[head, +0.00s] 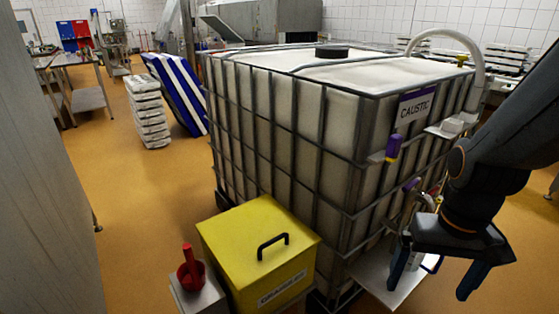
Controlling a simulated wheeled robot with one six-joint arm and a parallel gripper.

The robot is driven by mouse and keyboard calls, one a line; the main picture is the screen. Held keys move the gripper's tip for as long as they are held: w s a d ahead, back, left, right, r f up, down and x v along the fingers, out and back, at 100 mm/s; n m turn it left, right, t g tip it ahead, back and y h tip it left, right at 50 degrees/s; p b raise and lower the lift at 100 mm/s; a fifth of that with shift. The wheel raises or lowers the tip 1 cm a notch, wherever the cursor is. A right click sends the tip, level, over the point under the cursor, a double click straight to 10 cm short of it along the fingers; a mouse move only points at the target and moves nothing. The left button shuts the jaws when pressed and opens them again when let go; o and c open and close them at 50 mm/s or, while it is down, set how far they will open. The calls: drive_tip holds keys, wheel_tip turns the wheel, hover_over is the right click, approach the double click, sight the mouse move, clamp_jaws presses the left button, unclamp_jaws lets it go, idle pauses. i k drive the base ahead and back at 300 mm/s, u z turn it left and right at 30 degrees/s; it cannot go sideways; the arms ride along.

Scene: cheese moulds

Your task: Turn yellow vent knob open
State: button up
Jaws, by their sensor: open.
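A small yellow knob (462,59) shows at the top right of the caged white tank (290,130), near the bend of a pale hose. It is small, and its setting cannot be told. My gripper (430,291) is at the lower right, pointing down with its two dark fingers spread apart and nothing seen between them. It is well below the knob in the picture, by the tank's right side, in front of a pale shelf. The gripper and arm hide part of the tank's right side.
The tank carries a CAUSTIC sign (415,107) and a purple-topped item (393,148). A pale hose (476,60) arches over its right edge. Orange floor is open at left.

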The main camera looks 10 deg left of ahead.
sight(461, 58)
drive_tip(key=u, duration=0.1)
drive_tip(key=k, duration=0.45)
drive_tip(key=z, duration=0.9)
drive_tip(key=i, duration=0.85)
drive_tip(key=z, duration=0.8)
drive_tip(key=i, duration=2.15)
